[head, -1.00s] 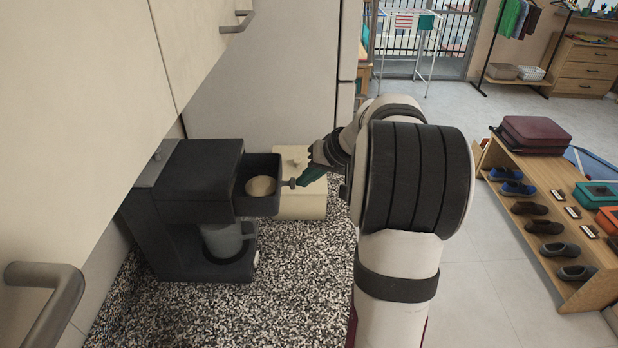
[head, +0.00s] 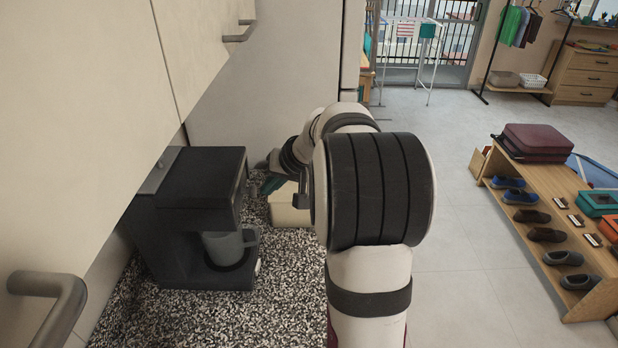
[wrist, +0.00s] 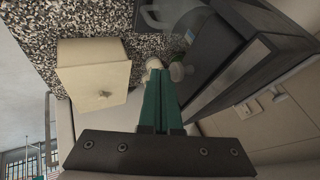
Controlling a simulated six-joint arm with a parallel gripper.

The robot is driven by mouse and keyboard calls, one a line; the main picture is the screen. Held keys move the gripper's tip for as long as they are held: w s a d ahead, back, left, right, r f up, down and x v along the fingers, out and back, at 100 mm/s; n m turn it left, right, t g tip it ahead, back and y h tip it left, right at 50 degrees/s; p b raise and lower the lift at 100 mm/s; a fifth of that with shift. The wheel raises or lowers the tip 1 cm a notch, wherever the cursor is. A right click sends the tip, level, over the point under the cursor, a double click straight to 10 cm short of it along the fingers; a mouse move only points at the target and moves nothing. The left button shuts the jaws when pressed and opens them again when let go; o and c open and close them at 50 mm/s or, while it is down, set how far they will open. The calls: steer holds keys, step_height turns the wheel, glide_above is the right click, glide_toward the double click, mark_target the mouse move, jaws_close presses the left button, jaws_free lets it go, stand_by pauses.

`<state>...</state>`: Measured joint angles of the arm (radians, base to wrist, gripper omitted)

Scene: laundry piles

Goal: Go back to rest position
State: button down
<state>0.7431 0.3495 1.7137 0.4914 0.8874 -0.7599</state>
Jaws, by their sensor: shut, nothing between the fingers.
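My gripper (head: 270,183) is beyond the coffee machine's far right side in the head view, partly hidden by my arm. In the wrist view its teal fingers (wrist: 157,72) are together and hold nothing. A dark coffee machine (head: 205,178) stands on the counter with a grey mug (head: 228,246) in its lower bay. No basket sticks out of the machine in the head view. In the wrist view the machine (wrist: 250,55) is to the right of the fingers, and a pale rounded knob (wrist: 178,71) shows beside the fingertips; I cannot tell whether they touch.
A cream box (head: 288,212) stands on the speckled counter (head: 280,275) behind the machine and shows left of the fingers in the wrist view (wrist: 95,75). Cabinets with handles (head: 45,285) overhang at left. A shoe bench (head: 540,170) is on the floor at right.

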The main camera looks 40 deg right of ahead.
steer(key=s+d+f+v, duration=0.1)
steer(key=d+v, duration=0.1)
steer(key=v, duration=0.9)
steer(key=s+a+f+n+g+y, duration=0.1)
steer(key=s+a+g, duration=0.1)
steer(key=a, duration=0.7)
steer(key=s+a+f+g+y, duration=0.1)
steer(key=s+a+f, duration=0.1)
steer(key=a, duration=0.7)
steer(key=s+a+f+g, duration=0.2)
steer(key=s+a, duration=0.4)
steer(key=s, duration=0.3)
steer(key=s+a+f+n+g+h, duration=0.1)
steer(key=s+a+f+g, duration=0.1)
steer(key=s+a+f, duration=0.3)
steer(key=s+a, duration=0.2)
steer(key=s, duration=0.2)
steer(key=shift+f+g, duration=0.25)
steer(key=shift+g, duration=0.05)
steer(key=shift+w+a, duration=0.1)
